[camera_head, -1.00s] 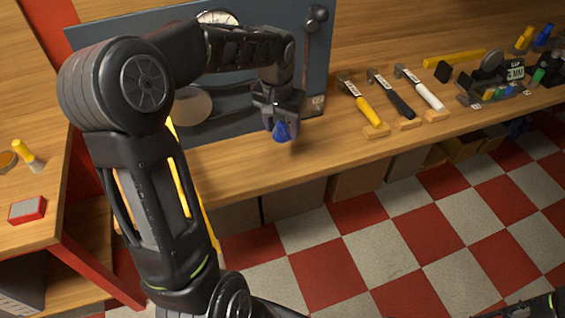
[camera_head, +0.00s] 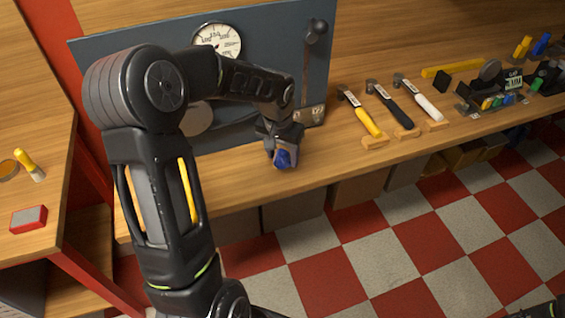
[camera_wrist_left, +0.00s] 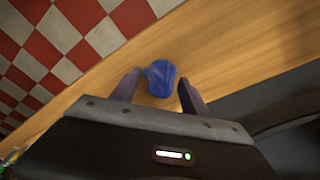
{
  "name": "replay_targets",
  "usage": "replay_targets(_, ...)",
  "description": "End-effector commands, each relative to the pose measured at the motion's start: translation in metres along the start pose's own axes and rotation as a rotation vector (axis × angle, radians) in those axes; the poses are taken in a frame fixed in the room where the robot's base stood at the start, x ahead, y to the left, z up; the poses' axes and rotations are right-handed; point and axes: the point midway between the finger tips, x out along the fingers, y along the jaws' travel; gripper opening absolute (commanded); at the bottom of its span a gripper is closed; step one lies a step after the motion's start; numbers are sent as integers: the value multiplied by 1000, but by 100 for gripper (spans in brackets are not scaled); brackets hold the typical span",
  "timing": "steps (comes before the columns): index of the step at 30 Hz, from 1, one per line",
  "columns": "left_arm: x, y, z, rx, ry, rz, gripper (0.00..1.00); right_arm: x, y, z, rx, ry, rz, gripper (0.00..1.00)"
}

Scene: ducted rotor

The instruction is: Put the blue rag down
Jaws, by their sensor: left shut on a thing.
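The blue rag (camera_head: 283,159) is a small crumpled bundle between the fingers of my left gripper (camera_head: 282,157), low over the wooden bench (camera_head: 240,185) near its front edge. In the left wrist view the blue rag (camera_wrist_left: 160,78) sits between the two finger tips of the left gripper (camera_wrist_left: 158,92), with the bench top behind it. I cannot tell whether the rag touches the wood. My left gripper is shut on the rag. My right gripper is not clearly in view; only a bit of dark arm shows at the lower right corner.
A grey panel with a round gauge (camera_head: 217,41) and a lever (camera_head: 311,62) stands behind the gripper. Hammers with yellow (camera_head: 368,122), black (camera_head: 397,114) and white (camera_head: 425,104) handles lie to the right. Bare bench lies between gripper and hammers. A red-and-grey block (camera_head: 29,219) lies on the left table.

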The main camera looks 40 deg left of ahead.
Motion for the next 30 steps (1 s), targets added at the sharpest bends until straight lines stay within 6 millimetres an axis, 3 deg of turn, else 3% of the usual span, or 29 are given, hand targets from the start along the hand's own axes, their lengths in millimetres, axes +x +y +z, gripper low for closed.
replay_targets(9,35,0,6,0,-3,1,21,-4,-1,1,1,-1,1,36)
replay_targets(20,40,0,7,0,-1,1,21,0,0,0,1,-1,1,36)
replay_targets(21,40,0,7,0,-1,1,54,0,0,0,0,-1,0,36)
replay_targets(30,38,0,6,0,-1,1,75,-2,0,0,0,-1,0,36)
